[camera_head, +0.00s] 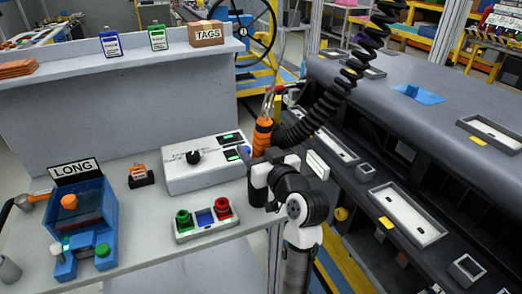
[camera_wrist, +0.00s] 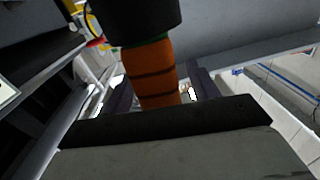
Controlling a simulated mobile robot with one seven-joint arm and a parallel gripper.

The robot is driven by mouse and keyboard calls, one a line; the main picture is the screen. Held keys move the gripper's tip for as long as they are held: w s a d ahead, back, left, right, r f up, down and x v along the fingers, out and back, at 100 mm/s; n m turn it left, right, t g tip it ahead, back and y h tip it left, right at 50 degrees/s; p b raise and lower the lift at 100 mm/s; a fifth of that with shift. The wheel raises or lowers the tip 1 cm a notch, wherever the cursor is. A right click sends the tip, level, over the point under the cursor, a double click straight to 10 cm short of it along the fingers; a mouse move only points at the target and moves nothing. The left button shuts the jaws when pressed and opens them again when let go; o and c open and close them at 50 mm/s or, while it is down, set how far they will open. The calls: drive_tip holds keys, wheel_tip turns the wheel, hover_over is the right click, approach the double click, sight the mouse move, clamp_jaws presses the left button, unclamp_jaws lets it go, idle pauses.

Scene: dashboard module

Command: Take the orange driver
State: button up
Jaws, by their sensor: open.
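The orange driver (camera_head: 262,136) has dark bands and stands roughly upright by the right end of the table, beside the lower end of a black coiled hose (camera_head: 330,100). Whether the hose joins it is unclear. My gripper (camera_head: 257,154) is at the driver's lower part, its jaws open. In the wrist view the driver's orange body (camera_wrist: 153,75) shows between the two dark fingers of my gripper (camera_wrist: 162,92), with a black part above it. Its lower end is hidden behind my gripper's body. I cannot tell whether either finger touches it.
A white control box (camera_head: 205,178) and a button panel (camera_head: 206,219) are just left of my gripper. A blue machine (camera_head: 85,225) with a LONG sign is further left. The large grey dashboard module (camera_head: 410,105) lies close on the right.

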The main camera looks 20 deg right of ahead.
clamp_jaws()
idle(0.3)
